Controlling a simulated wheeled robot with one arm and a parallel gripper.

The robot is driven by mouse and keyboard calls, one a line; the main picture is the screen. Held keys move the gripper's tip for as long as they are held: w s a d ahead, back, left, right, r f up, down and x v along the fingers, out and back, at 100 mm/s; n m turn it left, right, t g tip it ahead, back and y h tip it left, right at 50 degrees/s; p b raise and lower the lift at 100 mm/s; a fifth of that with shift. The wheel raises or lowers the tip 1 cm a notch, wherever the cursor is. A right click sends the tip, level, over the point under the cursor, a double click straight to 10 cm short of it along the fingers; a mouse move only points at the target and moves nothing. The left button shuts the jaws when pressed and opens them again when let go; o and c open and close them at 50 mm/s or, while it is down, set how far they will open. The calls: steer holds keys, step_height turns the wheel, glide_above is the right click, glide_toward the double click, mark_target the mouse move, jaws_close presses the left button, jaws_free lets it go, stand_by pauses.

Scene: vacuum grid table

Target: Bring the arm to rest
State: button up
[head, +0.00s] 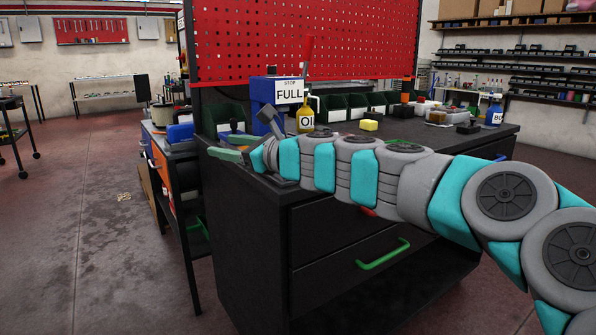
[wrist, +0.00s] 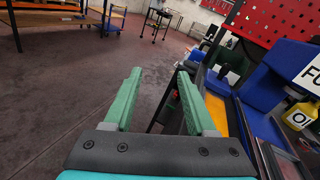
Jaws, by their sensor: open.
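My gripper (head: 230,146) is at the end of my outstretched arm, over the left front corner of the black workbench (head: 240,185) in the head view. In the wrist view my gripper (wrist: 158,100) shows two green fingers spread apart with nothing between them. Beyond the fingers are the floor and the edge of a side cart. My arm reaches from the lower right across the front of the bench.
On the bench stand a blue box labelled FULL (head: 275,92), a yellow oil bottle (head: 305,119), a yellow block (head: 369,125) and green bins (head: 335,107). A cart with an orange panel (head: 160,165) stands left of the bench. Open floor (head: 110,240) lies further left.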

steer(key=s+d+f+n+g+h, duration=0.2)
steer(key=s+f+n+g, duration=0.1)
steer(key=s+f+n, duration=0.55)
steer(key=s+d+f+n+g+h, duration=0.1)
steer(key=s+f+n+g+h, duration=0.15)
steer(key=s+f+n, duration=0.6)
steer(key=s+d+f+n+g+h, duration=0.1)
steer(key=s+d+f+g+h, duration=0.1)
steer(key=s+d+f, duration=0.3)
steer(key=s+d+f+n+g+h, duration=0.2)
steer(key=s+d+f+h, duration=0.2)
steer(key=s+d, duration=0.7)
steer(key=s+d+f+n+g+h, duration=0.2)
steer(key=s+d+f+h, duration=0.1)
steer(key=s+d+f, duration=0.4)
steer(key=s+d, duration=0.2)
steer(key=d, duration=0.1)
steer(key=shift+f+h, duration=0.2)
steer(key=shift+h, duration=0.15)
steer(key=shift+s, duration=0.1)
